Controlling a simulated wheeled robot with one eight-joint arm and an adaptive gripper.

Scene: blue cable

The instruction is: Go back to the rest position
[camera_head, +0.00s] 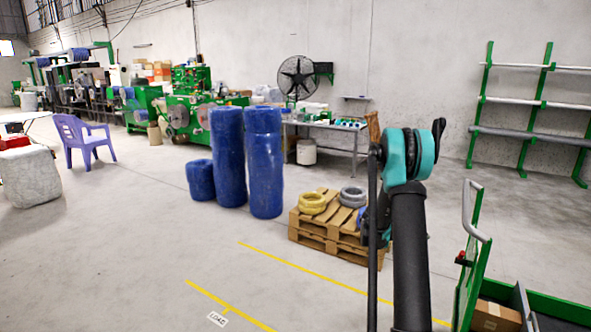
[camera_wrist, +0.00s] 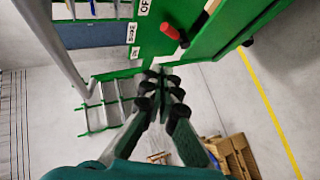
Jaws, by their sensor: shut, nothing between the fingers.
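My gripper (camera_wrist: 164,78) shows in the wrist view with its two dark fingers close together and nothing between them. It is in the air, with the green cart beyond its tips. In the head view my raised arm stands right of centre, and my gripper cannot be made out there. A bit of blue cable (camera_head: 361,216) shows on the pallet, mostly hidden behind my arm. A yellow coil (camera_head: 311,203) and a grey coil (camera_head: 352,196) lie on the same wooden pallet stack (camera_head: 308,238).
The green cart (camera_head: 467,267) with a grey handle and a cardboard box (camera_head: 495,317) stands close at the right. Tall blue rolls (camera_head: 228,158) stand left of the pallets. A green rack (camera_head: 523,138) is at the back right. Open floor lies at front left.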

